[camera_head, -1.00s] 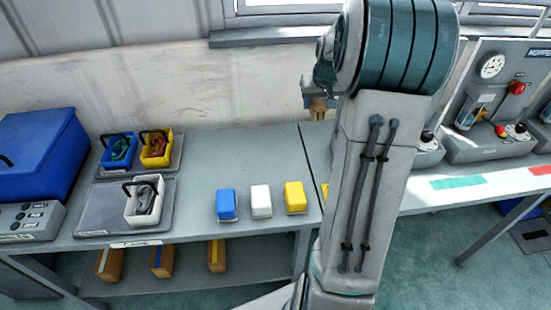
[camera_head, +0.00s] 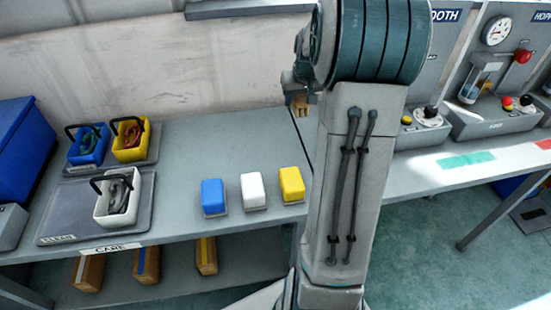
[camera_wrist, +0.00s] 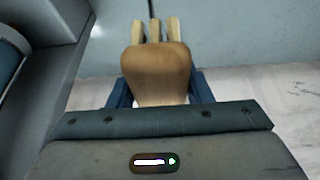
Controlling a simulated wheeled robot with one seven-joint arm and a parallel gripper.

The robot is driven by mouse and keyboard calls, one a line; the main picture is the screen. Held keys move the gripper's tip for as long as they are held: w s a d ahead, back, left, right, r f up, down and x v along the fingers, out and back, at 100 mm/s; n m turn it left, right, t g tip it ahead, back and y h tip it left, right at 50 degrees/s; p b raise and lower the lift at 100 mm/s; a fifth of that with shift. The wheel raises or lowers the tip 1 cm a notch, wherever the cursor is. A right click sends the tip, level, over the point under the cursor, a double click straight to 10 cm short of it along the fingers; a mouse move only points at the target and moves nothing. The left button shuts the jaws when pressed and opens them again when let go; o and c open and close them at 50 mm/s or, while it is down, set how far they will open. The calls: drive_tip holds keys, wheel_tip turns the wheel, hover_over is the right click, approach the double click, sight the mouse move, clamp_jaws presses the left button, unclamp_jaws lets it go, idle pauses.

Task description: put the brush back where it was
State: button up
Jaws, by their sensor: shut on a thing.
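The brush (camera_wrist: 155,62) fills the middle of the wrist view, a rounded brown body with pale, bristle-like prongs beyond it. My gripper (camera_wrist: 158,88) is shut on it, with a blue finger at each side. In the head view the tan end of the brush (camera_head: 300,105) shows below my gripper (camera_head: 299,90), near the back edge of the bench.
On the bench (camera_head: 190,150) stand blue (camera_head: 213,197), white (camera_head: 253,191) and yellow (camera_head: 291,184) blocks. Handled bins with coiled items stand at the left, the white bin (camera_head: 117,200) on a grey tray (camera_head: 60,215). Gauge panels (camera_head: 490,90) stand right. The bench behind the blocks is clear.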

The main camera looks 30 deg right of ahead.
hover_over(274, 152)
drive_tip(key=s, duration=0.2)
drive_tip(key=f, duration=0.6)
drive_tip(key=shift+w+a+f, duration=0.15)
drive_tip(key=shift+w+f, duration=0.05)
drive_tip(key=shift+f, duration=2.1)
drive_tip(key=shift+f+b, duration=0.2)
drive_tip(key=shift+b, duration=0.1)
drive_tip(key=o, duration=1)
drive_tip(key=shift+c, duration=0.2)
drive_tip(key=shift+r, duration=0.1)
